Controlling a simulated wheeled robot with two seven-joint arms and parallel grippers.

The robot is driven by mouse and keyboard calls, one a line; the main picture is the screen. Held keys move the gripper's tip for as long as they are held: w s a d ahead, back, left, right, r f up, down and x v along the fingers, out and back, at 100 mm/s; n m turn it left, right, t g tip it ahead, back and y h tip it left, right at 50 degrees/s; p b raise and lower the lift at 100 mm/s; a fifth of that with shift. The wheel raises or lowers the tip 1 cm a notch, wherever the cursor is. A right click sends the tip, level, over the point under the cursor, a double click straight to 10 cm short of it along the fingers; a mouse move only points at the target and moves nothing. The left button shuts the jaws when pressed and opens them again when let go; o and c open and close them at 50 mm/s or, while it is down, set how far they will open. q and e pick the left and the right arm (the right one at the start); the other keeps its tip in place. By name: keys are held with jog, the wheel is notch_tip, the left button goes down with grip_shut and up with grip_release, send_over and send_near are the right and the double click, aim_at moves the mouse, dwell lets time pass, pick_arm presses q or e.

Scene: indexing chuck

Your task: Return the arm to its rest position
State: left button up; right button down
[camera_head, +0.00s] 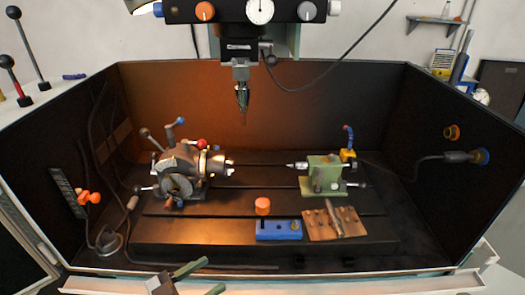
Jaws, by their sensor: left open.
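My left gripper (213,274) shows at the bottom edge, left of the middle, in front of the machine's front edge. Its two green fingers are apart with nothing between them. It touches nothing that I can see, and its arm is mostly cut off by the picture's edge. My right gripper is not in view. The indexing chuck (184,170) stands on the left of the dark machine table, with a silver jaw end facing right. A green tailstock (321,174) faces it from the right, with a gap between them.
A spindle with a tool (242,92) hangs above the table. An orange cap (263,205), a blue box (279,230) and a brown plate (334,223) lie near the table's front. Dark walls enclose the sides and back. A pale front rim (330,284) runs near my gripper.

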pick_arm(q)
jog(key=s+a+f+n+g+y, duration=0.2)
jog(key=s+a+n+g+y, duration=0.25)
jog(key=s+y, duration=0.3)
jog(key=s+a+f+n+g+y, duration=0.3)
jog(key=s+a+n+g+y, duration=0.15)
jog(key=s+y, duration=0.35)
notch_tip(320, 180, down, 26)
jog(key=s+h+b, duration=0.1)
jog(key=s, duration=0.2)
jog(key=s+a+f, duration=0.1)
jog(key=s+f, duration=0.7)
jog(key=s+a+f+m+g+b, duration=0.1)
jog(key=s+a+f, duration=0.1)
jog(key=s+f, duration=0.5)
jog(key=shift+s+a+f, duration=0.3)
jog(key=shift+s+f, duration=0.05)
jog(key=shift+s, duration=0.25)
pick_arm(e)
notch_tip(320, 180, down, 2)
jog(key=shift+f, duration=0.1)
